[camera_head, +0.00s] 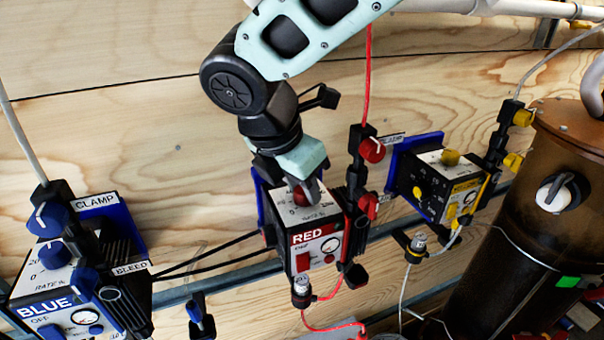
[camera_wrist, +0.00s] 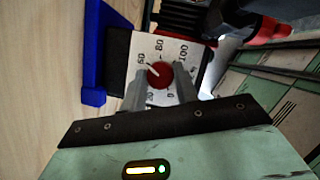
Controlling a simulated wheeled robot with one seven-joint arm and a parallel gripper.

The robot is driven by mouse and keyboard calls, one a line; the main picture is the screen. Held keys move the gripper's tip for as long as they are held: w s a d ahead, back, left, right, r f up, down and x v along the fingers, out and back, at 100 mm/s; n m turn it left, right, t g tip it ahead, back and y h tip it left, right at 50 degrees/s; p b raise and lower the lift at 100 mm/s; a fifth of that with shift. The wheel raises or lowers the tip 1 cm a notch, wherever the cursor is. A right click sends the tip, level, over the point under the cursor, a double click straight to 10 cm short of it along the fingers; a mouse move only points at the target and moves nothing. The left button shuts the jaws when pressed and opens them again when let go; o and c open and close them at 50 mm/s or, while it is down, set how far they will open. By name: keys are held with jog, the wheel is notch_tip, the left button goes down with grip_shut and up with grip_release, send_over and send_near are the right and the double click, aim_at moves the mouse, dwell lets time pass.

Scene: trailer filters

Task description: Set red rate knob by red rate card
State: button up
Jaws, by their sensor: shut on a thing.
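The red unit (camera_head: 318,240) is a box with a RED label, mounted on the wooden wall in the middle of the head view. My gripper (camera_head: 303,185) comes down from above onto its top face. In the wrist view its two fingers (camera_wrist: 160,87) are shut on the red rate knob (camera_wrist: 160,74), one on each side. The knob also shows partly in the head view (camera_head: 300,196). Its white pointer points up and left, towards the number that looks like 60. The dial reads up to 100; the fingers hide parts of it. I cannot make out a red rate card.
The blue unit (camera_head: 60,300) is at lower left and the yellow unit (camera_head: 447,186) at right. Red valve knobs (camera_head: 373,150) stand close right of the red unit. A brown tank (camera_head: 505,215) stands far right. Black hoses and a red cable run nearby.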

jog(key=m+p, duration=0.1)
jog(key=m, duration=0.1)
jog(key=m+g+p, duration=0.1)
jog(key=m+p, duration=0.1)
jog(key=shift+w+r+g+h, duration=0.1)
jog(key=shift+r+g+h, duration=0.05)
jog(key=shift+g+h, duration=0.2)
jog(key=shift+w+a+m+g+p, duration=0.1)
jog(key=shift+m+g+p, duration=0.35)
jog(key=shift+m, duration=0.6)
jog(key=shift+m+g+p, duration=0.2)
jog(key=shift+m+p, duration=0.4)
jog(key=shift+m, duration=0.45)
jog(key=o, duration=1)
jog(key=v, duration=0.5)
jog(key=b+v, duration=0.1)
jog(key=v, duration=0.5)
jog(key=b+v, duration=0.1)
jog(key=v, duration=0.5)
jog(key=shift+w+a, duration=0.1)
jog(key=shift+a, duration=0.2)
